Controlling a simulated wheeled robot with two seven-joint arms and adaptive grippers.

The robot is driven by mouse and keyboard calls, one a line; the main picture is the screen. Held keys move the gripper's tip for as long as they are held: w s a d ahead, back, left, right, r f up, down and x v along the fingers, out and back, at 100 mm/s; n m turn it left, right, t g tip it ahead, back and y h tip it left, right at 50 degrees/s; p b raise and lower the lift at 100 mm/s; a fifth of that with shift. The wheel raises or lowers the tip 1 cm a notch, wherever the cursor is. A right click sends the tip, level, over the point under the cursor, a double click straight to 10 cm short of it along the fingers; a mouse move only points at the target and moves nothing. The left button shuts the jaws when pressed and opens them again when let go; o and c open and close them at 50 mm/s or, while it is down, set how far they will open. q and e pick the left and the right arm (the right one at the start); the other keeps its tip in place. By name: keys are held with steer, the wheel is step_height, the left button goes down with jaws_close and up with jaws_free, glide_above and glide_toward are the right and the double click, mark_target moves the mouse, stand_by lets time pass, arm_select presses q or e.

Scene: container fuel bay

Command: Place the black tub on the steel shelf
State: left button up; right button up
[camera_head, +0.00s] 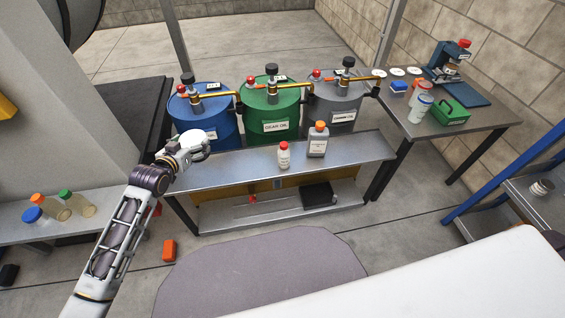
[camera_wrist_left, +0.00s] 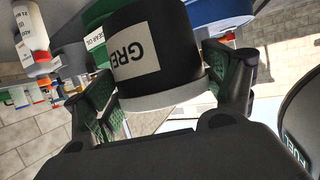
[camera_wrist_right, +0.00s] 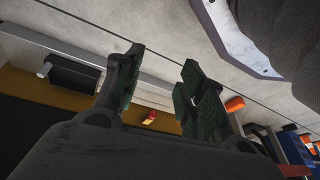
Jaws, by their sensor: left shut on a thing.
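The black tub (camera_wrist_left: 185,50) has a white label with large dark letters and a white rim. It shows in the left wrist view between the fingers of my left gripper (camera_wrist_left: 165,88), which is shut on it. In the head view my left gripper (camera_head: 188,147) is over the left end of the steel shelf (camera_head: 240,173) in front of the drums; the tub's black side is hard to make out there. I cannot tell whether the tub touches the shelf. My right gripper (camera_wrist_right: 162,62) is open and empty in the right wrist view, and outside the head view.
Blue (camera_head: 212,125), green (camera_head: 268,115) and grey (camera_head: 335,105) drums stand behind. A black box (camera_head: 318,195) lies on the lower level. A blue-framed rack (camera_head: 500,170) stands at right.

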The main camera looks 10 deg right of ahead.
arm_select(q)
steer(key=w+f+b, duration=0.1)
steer(key=w+a+f+b, duration=0.1)
steer(key=shift+f+b, duration=0.25)
steer(key=shift+b, duration=0.05)
steer(key=w+f+b, duration=0.1)
steer(key=a+f+b, duration=0.1)
steer(key=shift+w+f+m+h+b, duration=0.1)
steer(key=shift+w+m+h+b, duration=0.2)
steer(key=shift+w, duration=0.05)
steer(key=w+a+f+b, duration=0.3)
steer(key=b, duration=0.2)
steer(key=shift+w+a+f, duration=0.25)
steer(key=shift+w+a, duration=0.05)
arm_select(e)
steer(key=w+a+r, duration=0.1)
steer(key=a+r, duration=0.1)
steer(key=r, duration=0.4)
steer(key=w+a+r+t+y, duration=0.1)
steer(key=r, duration=0.5)
steer(key=shift+w+a, duration=0.35)
steer(key=shift+w, duration=0.05)
steer(key=shift+r, duration=0.1)
arm_select(q)
steer(key=shift+f, duration=0.1)
